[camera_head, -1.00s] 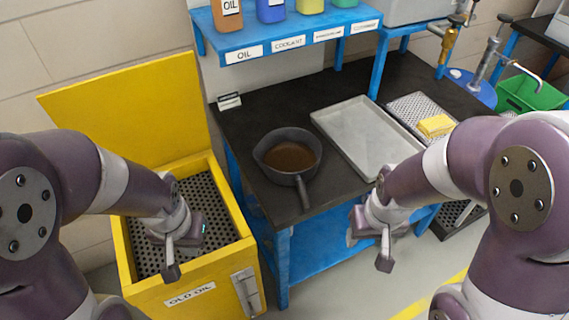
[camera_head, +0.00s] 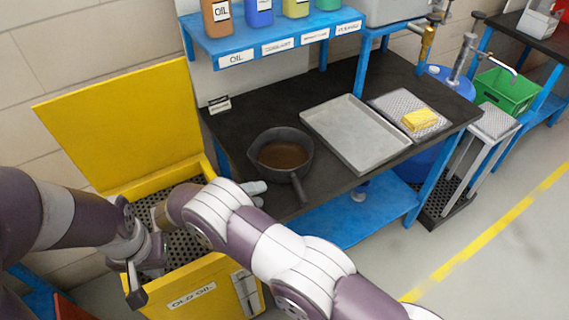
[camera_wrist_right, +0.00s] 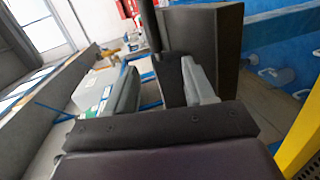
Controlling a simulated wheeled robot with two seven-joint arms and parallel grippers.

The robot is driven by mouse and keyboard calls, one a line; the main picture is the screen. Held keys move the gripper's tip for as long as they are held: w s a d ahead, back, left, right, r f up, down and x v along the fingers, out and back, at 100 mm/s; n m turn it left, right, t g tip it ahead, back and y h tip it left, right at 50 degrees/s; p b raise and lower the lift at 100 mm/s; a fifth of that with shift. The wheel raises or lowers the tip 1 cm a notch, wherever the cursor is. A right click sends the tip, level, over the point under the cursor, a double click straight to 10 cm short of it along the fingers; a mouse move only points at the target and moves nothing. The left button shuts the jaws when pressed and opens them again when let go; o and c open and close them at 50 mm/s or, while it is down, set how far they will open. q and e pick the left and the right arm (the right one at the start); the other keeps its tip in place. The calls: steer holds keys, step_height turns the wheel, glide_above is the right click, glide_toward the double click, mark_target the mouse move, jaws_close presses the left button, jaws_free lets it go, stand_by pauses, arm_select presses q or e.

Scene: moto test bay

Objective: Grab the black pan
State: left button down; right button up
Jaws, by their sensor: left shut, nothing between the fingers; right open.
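The black pan (camera_head: 283,142) stands upright on the dark bench top, brown liquid inside. Its handle (camera_head: 299,188) points toward me. My right arm reaches across from the lower right, and its gripper (camera_head: 256,194) is mostly hidden behind its own links; pale fingertips show left of the handle, apart from it in the picture. In the right wrist view the fingers (camera_wrist_right: 160,88) are spread; a dark shape (camera_wrist_right: 207,40) shows beyond them, and I cannot tell if it is the pan. My left gripper (camera_head: 136,280) is shut and empty in front of the yellow bin.
The yellow OLD OIL bin (camera_head: 190,292) with raised lid stands left of the bench, my right arm partly over it. A grey tray (camera_head: 354,133) and a yellow sponge (camera_head: 419,119) on a perforated plate lie right of the pan. A bottle shelf (camera_head: 270,45) hangs behind.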

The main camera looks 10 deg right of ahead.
mark_target(296, 182)
steer(key=p+x, duration=0.1)
steer(key=x, duration=0.2)
steer(key=p+x, duration=0.2)
steer(key=x, duration=0.2)
steer(key=r+p+x, duration=0.1)
steer(key=x, duration=0.3)
steer(key=shift+d, duration=0.4)
steer(key=shift+w+d+f, duration=0.1)
steer(key=shift+d+f, duration=0.1)
steer(key=shift+d, duration=0.1)
steer(key=shift+a, duration=0.1)
jaws_close()
